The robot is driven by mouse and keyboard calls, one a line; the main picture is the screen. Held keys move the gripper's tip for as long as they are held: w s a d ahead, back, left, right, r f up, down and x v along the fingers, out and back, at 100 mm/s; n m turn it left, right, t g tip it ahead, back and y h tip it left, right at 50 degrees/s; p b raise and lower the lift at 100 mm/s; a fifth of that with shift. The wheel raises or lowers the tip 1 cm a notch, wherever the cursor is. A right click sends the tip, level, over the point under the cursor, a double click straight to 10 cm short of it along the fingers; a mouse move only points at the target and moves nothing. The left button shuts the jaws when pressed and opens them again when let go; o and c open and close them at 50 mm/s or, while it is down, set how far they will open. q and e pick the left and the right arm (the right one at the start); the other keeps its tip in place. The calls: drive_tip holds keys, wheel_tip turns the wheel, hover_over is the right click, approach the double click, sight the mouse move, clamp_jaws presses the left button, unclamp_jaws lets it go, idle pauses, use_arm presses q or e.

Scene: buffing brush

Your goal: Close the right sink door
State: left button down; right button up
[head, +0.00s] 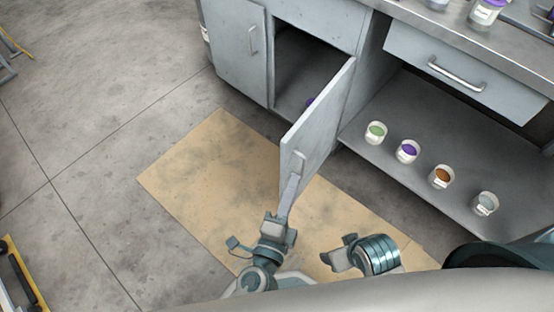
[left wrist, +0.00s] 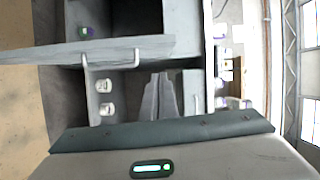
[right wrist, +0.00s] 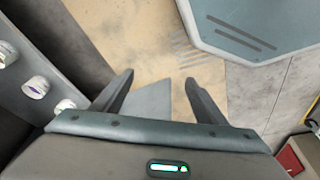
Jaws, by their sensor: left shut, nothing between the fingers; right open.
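The right sink door (head: 322,122) is a grey panel that stands wide open, swung out from the cabinet. Its handle (head: 298,168) is near the free edge. The door also shows edge-on in the left wrist view (left wrist: 60,55). My left gripper (head: 287,196) is shut and empty, with its fingertips beside the door just below the handle. In the left wrist view its fingers (left wrist: 158,80) lie close to the door's edge; I cannot tell whether they touch. My right gripper (right wrist: 158,80) is open and empty, low over the mat; the head view shows it (head: 333,257) right of the left one.
The left sink door (head: 235,55) is closed. A purple item (head: 310,101) shows inside the open cabinet. Several small jars stand on the low shelf (head: 425,180) at right, under a drawer (head: 465,75). The tan mat (head: 195,165) and floor left of the door are clear.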

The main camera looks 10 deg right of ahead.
use_arm(q)
drive_tip(key=shift+s+d+r+m+h, duration=0.15)
drive_tip(key=shift+s+d+m+h, duration=0.25)
drive_tip(key=shift+s+d+m, duration=0.25)
use_arm(e)
drive_tip(key=shift+s+a, duration=0.1)
drive_tip(key=shift+s, duration=0.2)
use_arm(q)
drive_tip(key=shift+w+a, duration=0.1)
drive_tip(key=shift+w, duration=0.05)
drive_tip(key=p, duration=0.3)
hover_over(295, 149)
drive_tip(key=s, duration=0.4)
drive_tip(key=shift+w+a, duration=0.1)
drive_tip(key=shift+a, duration=0.25)
use_arm(e)
drive_tip(key=s+x, duration=0.1)
drive_tip(key=x, duration=0.7)
drive_tip(key=shift+f, duration=0.45)
use_arm(q)
drive_tip(key=shift+w+a, duration=0.1)
drive_tip(key=shift+a, duration=0.05)
